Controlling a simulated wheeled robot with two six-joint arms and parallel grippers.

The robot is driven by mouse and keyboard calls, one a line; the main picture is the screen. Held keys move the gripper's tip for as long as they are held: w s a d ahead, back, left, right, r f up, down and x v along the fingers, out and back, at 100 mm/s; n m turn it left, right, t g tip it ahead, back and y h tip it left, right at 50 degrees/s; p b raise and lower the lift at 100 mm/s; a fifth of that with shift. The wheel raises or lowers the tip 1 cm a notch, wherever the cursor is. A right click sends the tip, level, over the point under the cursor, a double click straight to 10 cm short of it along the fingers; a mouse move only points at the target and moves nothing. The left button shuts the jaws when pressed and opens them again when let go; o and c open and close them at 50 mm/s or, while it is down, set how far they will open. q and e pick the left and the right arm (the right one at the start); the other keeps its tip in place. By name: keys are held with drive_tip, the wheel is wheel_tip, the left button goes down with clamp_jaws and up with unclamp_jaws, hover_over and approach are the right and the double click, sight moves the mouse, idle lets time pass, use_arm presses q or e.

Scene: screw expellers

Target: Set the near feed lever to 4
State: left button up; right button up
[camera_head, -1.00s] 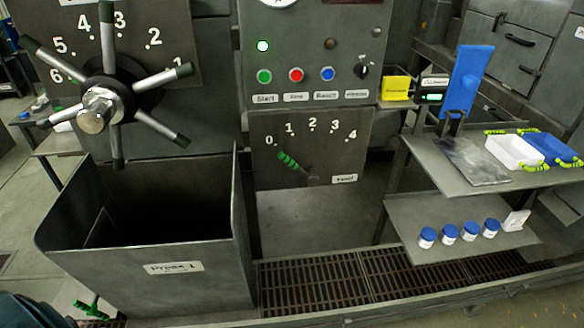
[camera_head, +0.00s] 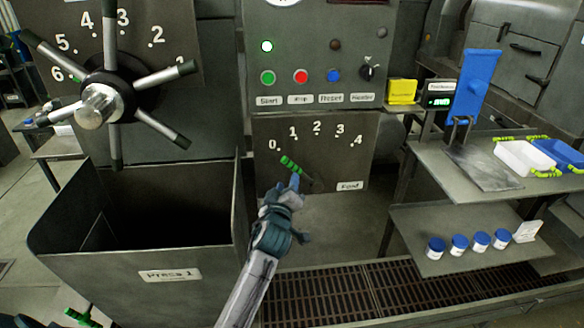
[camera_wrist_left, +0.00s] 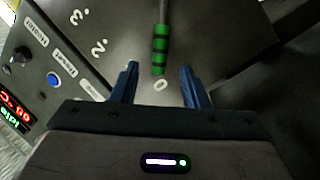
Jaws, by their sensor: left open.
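The feed lever (camera_head: 291,164) has a green ribbed handle on a grey rod. It sits on a dark panel with a dial numbered 0 to 4 (camera_head: 316,127) and a label "Feed" (camera_head: 350,186). The handle points up-left, nearest the 0. My left gripper (camera_head: 295,181) is just below and in front of the lever, partly covering its rod and pivot. In the left wrist view, the blue fingers (camera_wrist_left: 160,78) are apart, with the green handle (camera_wrist_left: 160,48) in line with the gap between them. I cannot tell whether they touch it. My right gripper is out of view.
Above is a button panel (camera_head: 312,60) with Start, Stop and Reset buttons. At left, a spoked wheel (camera_head: 97,103) stands over an open bin (camera_head: 190,262) labelled Press 1. At right, shelves (camera_head: 485,185) hold trays and blue-capped jars (camera_head: 458,245).

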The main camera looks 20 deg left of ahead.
sight(291, 169)
use_arm(q)
drive_tip(key=p+x, duration=0.2)
drive_tip(key=x, duration=0.6)
drive_tip(key=shift+w+a, duration=0.1)
drive_tip(key=shift+w, duration=0.15)
drive_tip(key=shift+w+a+f, duration=0.1)
drive_tip(key=shift+w, duration=0.3)
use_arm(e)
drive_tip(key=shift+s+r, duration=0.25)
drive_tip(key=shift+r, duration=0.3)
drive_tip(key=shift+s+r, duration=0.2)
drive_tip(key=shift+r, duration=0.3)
use_arm(q)
clamp_jaws()
